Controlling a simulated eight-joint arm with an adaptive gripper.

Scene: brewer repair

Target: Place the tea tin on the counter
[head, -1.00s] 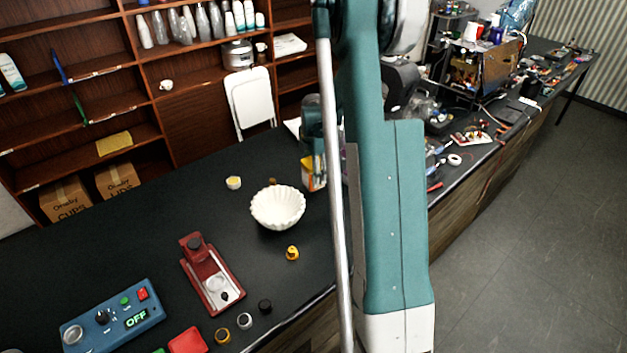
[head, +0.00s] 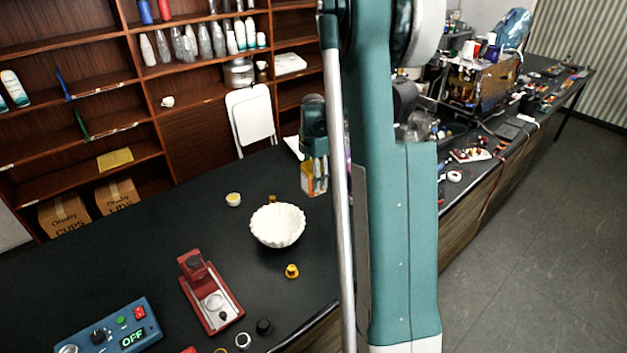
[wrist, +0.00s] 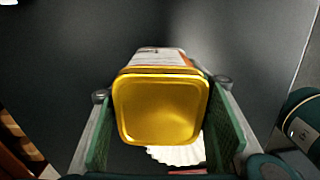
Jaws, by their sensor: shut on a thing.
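The tea tin, with a gold-yellow face and a white and orange side, is held between the two green-padded fingers of my gripper (wrist: 161,92) in the wrist view. Its square gold end (wrist: 161,112) faces the wrist camera. In the head view my gripper (head: 314,160) shows left of my arm, shut on the tin (head: 312,181), behind and to the right of the white bowl. The tin appears above the black counter (head: 130,240); I cannot tell the exact gap beneath it. My arm hides part of the counter.
The white fluted bowl (head: 278,226) stands near the tin, and its rim shows in the wrist view (wrist: 178,155). A yellow-topped jar (head: 233,199), a small yellow item (head: 292,271) and a red device (head: 211,294) are on the counter. Bare counter lies left of the bowl.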

